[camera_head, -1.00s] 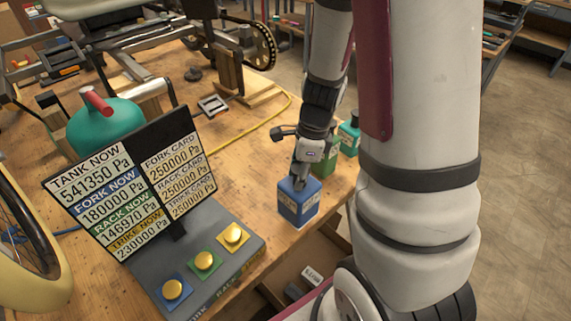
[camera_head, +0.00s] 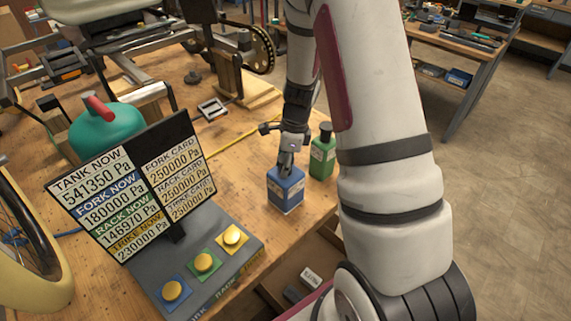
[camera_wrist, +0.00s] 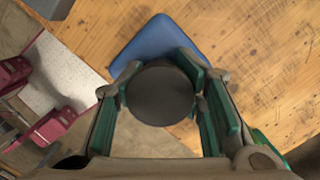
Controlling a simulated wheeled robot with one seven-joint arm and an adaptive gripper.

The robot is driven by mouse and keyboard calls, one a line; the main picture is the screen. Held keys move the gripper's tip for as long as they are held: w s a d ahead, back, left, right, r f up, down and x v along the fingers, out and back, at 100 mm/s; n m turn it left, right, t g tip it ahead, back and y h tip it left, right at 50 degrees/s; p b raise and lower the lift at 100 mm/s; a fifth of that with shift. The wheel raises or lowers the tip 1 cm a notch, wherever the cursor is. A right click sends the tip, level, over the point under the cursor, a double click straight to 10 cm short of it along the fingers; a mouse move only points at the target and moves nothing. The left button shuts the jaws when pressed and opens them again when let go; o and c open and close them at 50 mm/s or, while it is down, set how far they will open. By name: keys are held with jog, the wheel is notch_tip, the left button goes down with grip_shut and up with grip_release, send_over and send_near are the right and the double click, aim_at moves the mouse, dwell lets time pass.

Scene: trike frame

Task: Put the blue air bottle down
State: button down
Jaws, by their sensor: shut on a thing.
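The blue air bottle (camera_head: 286,190) is upright at the right part of the wooden workbench in the head view, with a pale label on its front. My gripper (camera_head: 287,165) is above it, shut on its top. In the wrist view the fingers of my gripper (camera_wrist: 162,88) close on both sides of the bottle's round dark cap (camera_wrist: 160,94). The blue body (camera_wrist: 152,42) shows beyond the cap, over the wood. I cannot tell whether the bottle's base touches the bench, as its underside is hidden.
A green bottle (camera_head: 322,155) stands just right of the blue one. A grey panel with several yellow buttons (camera_head: 204,262) and a pressure display (camera_head: 130,185) lie to the left. A teal tank (camera_head: 105,130) is farther left. The bench's right edge is close.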

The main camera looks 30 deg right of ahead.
jog(key=c, duration=1)
grip_release()
jog(key=shift+f, duration=0.15)
jog(key=r, duration=0.4)
jog(key=d+r, duration=0.1)
jog(key=r, duration=0.3)
jog(key=s+r, duration=0.1)
jog(key=r, duration=0.3)
jog(key=shift+d, duration=0.25)
jog(key=s+a+r+n+t, duration=0.2)
jog(key=s+a+r+n, duration=0.4)
jog(key=a+r+n, duration=0.45)
jog(key=s+a+r+n+t, duration=0.1)
jog(key=s+a+r+n, duration=0.1)
jog(key=s+r+n, duration=0.2)
jog(key=s+a+r+n+t+h, duration=0.1)
jog(key=s+r+n, duration=0.3)
jog(key=s+n, duration=0.5)
jog(key=shift+s+a+n+h, duration=0.3)
jog(key=shift+a+n, duration=0.2)
jog(key=shift+n, duration=0.15)
